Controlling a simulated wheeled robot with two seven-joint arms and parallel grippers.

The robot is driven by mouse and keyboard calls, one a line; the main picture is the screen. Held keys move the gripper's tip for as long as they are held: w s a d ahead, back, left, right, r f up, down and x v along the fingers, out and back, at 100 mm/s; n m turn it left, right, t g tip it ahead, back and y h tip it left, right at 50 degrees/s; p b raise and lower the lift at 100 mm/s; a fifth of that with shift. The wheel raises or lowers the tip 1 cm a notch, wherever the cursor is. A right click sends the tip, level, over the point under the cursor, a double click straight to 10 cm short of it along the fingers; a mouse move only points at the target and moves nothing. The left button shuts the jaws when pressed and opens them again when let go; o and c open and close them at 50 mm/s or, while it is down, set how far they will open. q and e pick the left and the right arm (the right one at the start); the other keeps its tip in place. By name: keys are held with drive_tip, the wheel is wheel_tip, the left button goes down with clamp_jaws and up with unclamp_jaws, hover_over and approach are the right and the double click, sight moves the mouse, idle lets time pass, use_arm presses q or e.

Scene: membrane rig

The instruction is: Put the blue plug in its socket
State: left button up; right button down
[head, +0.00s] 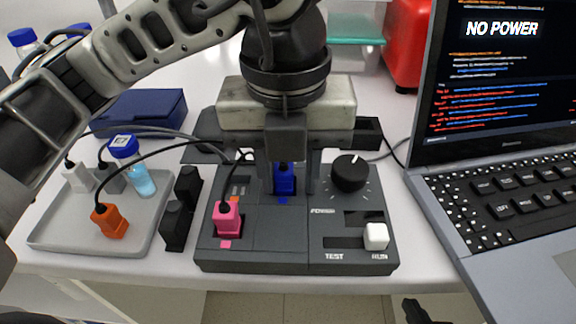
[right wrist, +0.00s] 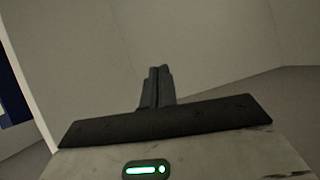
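The blue plug (head: 284,180) stands upright at the rear opening of the dark rig (head: 275,258), just behind a small blue mark (head: 283,201). It appears seated in that socket, but its lower end and how deep it sits are hidden. My left gripper (head: 288,180) is above the rig with its fingers down on both sides of the blue plug. The fingers look apart, with a gap beside the plug. My right gripper (right wrist: 156,88) is shut and empty, away from the rig, over plain floor in the right wrist view.
A pink plug (head: 228,216) stands in the rig's front left socket. A grey tray (head: 58,238) holds an orange plug (head: 110,221), white and grey plugs, and a bottle (head: 140,180). Black blocks (head: 175,226) stand between. A laptop (head: 510,190) reading "NO POWER" is at right.

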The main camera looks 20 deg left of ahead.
use_arm(q)
drive_tip(key=shift+s+a+f, duration=0.25)
drive_tip(key=shift+a+f, duration=0.05)
drive_tip(key=shift+f, duration=0.15)
wheel_tip(320, 180, up, 17)
drive_tip(key=p, duration=0.2)
drive_tip(key=shift+d+p, duration=0.15)
drive_tip(key=shift+p, duration=0.2)
drive_tip(key=shift+w+f, duration=0.1)
